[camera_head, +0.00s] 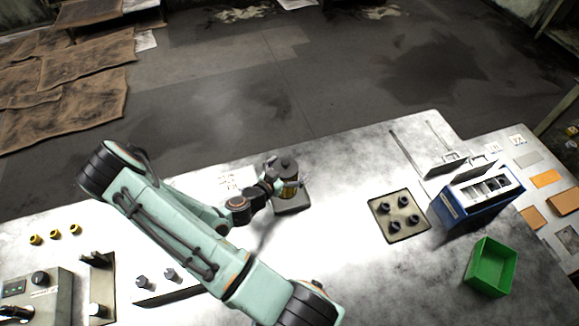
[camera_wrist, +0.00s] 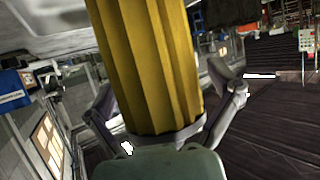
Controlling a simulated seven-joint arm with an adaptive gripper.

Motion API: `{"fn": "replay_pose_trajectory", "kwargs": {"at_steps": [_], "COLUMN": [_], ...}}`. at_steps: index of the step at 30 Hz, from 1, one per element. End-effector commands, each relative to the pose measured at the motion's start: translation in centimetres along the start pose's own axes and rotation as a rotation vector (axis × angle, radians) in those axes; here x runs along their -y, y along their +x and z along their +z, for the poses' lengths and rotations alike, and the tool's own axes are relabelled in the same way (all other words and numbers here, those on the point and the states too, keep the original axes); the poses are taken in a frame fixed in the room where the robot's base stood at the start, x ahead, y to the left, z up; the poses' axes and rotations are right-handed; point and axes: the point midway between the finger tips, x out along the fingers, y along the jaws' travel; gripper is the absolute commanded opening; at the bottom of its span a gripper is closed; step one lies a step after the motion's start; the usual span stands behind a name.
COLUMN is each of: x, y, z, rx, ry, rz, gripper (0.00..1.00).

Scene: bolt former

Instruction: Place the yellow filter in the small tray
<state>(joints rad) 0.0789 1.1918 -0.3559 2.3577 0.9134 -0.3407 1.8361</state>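The yellow filter (camera_head: 289,190), ribbed with a dark top, stands roughly upright near the middle of the head view. In the wrist view the filter (camera_wrist: 150,65) fills the centre. My gripper (camera_head: 285,181) reaches it from the left, with a finger on either side; the fingers appear shut on it. My gripper (camera_wrist: 165,95) also shows in the wrist view, its fingers partly hidden by the filter. A small dark flat tray (camera_head: 293,207) lies on the table directly under the filter. I cannot tell whether the filter touches it.
On the pale table (camera_head: 345,165), a square plate with several dark pegs (camera_head: 399,215) sits to the right, beside a blue box (camera_head: 480,200) and a green bin (camera_head: 491,266). Bolts, small yellow parts (camera_head: 55,235) and a control box (camera_head: 38,295) are at left.

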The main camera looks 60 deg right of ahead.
Motion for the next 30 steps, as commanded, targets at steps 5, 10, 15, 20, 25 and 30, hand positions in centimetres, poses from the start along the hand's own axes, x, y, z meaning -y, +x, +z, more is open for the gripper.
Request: {"fn": "replay_pose_trajectory", "kwargs": {"at_steps": [5,10,15,20,25,30], "x": [0.0,0.1,0.1,0.1,0.1,0.0], "y": [-0.1,-2.2,-6.2,-9.6,-11.6,-12.1], "z": [-0.1,-0.1,-0.1,-0.1,-0.1,-0.1], "rx": [0.000,0.001,0.002,0.001,0.000,0.000], "ry": [0.001,-0.001,-0.001,-0.001,0.001,0.000], "rz": [0.000,-0.004,-0.007,-0.007,-0.003,0.000], "gripper": [0.90,0.90,0.90,0.90,0.90,0.90]}}
